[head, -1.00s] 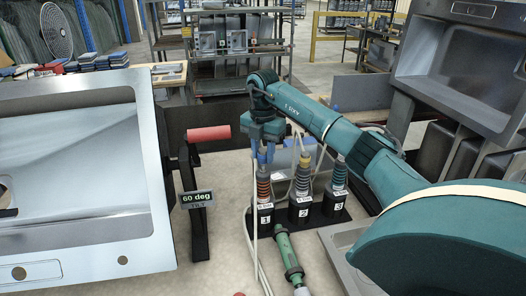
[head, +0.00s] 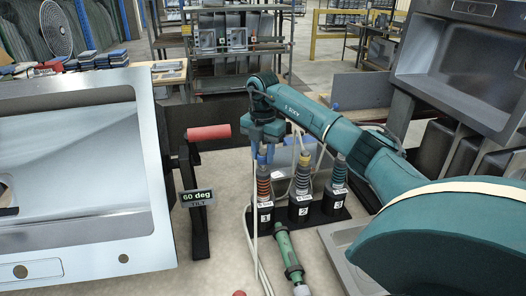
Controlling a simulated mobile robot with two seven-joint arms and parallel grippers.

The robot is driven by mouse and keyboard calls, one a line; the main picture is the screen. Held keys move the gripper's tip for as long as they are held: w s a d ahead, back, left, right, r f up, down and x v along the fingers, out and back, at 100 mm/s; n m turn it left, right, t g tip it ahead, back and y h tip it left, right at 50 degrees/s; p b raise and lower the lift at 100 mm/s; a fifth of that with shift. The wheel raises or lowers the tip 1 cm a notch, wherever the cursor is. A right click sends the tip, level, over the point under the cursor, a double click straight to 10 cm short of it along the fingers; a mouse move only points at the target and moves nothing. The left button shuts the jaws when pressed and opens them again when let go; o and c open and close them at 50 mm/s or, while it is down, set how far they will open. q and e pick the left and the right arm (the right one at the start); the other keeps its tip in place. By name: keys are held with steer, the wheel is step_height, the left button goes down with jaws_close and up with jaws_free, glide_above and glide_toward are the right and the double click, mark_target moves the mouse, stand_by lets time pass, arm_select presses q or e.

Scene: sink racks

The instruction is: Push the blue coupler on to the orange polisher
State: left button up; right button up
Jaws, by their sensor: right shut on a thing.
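The orange polisher (head: 263,188) stands upright in the black holder marked 1, with orange and dark ribs. My right gripper (head: 264,149) is directly above it, pointing down and shut. A small blue piece, which looks like the blue coupler (head: 262,158), shows between the gripper and the top of the polisher. The gripper partly hides it, and I cannot tell whether it is seated on the polisher or only touching it. My left gripper is out of view.
A yellow-topped tool (head: 302,178) stands in holder 2 and a teal-ribbed tool (head: 339,173) in holder 3, close on the right. Pale hoses hang around them. A green tool (head: 286,248) lies in front. A tilted steel sink (head: 85,235) fills the left.

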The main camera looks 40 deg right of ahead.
mark_target(263, 151)
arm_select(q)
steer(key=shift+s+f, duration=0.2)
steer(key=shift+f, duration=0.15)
arm_select(e)
steer(key=shift+f, duration=0.8)
arm_select(q)
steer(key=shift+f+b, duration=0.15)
steer(key=shift+b, duration=0.3)
arm_select(e)
steer(key=shift+f, duration=0.5)
steer(key=o, duration=1)
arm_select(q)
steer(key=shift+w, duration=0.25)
arm_select(e)
step_height(263, 151, up, 3)
steer(key=shift+f, duration=0.15)
step_height(263, 151, up, 10)
steer(key=shift+f+b, duration=0.1)
steer(key=shift+b, duration=0.45)
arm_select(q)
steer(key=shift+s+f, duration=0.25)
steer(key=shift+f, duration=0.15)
arm_select(e)
steer(key=shift+r, duration=0.35)
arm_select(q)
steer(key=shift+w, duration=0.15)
